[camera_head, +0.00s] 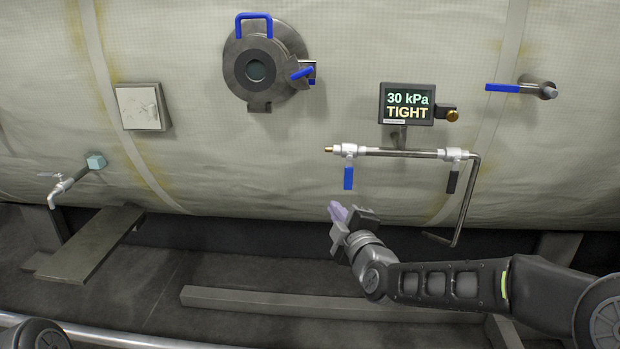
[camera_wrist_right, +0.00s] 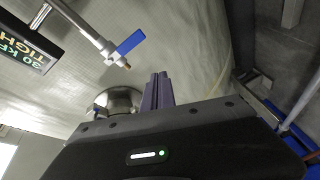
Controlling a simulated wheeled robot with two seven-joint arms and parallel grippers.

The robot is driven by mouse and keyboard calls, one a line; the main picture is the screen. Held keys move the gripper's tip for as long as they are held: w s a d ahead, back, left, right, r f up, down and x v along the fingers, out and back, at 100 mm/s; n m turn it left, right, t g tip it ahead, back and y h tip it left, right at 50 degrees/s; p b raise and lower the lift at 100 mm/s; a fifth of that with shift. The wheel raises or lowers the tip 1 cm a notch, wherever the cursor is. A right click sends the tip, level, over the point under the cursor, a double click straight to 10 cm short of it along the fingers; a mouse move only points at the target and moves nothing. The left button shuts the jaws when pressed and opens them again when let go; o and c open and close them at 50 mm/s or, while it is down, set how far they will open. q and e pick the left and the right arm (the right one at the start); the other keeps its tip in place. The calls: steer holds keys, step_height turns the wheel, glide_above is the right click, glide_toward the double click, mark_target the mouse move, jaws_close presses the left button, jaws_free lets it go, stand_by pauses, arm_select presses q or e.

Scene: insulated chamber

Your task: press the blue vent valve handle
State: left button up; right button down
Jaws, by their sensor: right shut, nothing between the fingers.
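A blue handle (camera_head: 348,178) hangs straight down from the left valve on the thin pipe below the pressure display. It also shows in the right wrist view (camera_wrist_right: 130,42), above and left of the finger tips. My right gripper (camera_head: 338,212) is shut and empty, just below and slightly left of this handle in the head view. A gap shows between the fingers and the handle in both views. The purple-grey fingers show in the right wrist view (camera_wrist_right: 157,92). My left gripper is not in view.
The display (camera_head: 407,103) reads "30 kPa TIGHT". A black handle (camera_head: 452,182) hangs from the pipe's right valve. A blue lever (camera_head: 503,88) sits at upper right. A round hatch (camera_head: 258,70) has blue handles. A beam (camera_head: 290,302) lies on the floor.

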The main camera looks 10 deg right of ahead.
mark_target(349, 171)
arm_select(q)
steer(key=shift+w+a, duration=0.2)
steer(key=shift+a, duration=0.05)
arm_select(e)
steer(key=n, duration=0.1)
steer(key=r+n, duration=0.1)
steer(key=n, duration=0.2)
steer(key=shift+w+d+r+t, duration=0.1)
steer(key=shift+w+r+t, duration=0.1)
steer(key=shift+w+t, duration=0.15)
steer(key=shift+w, duration=0.1)
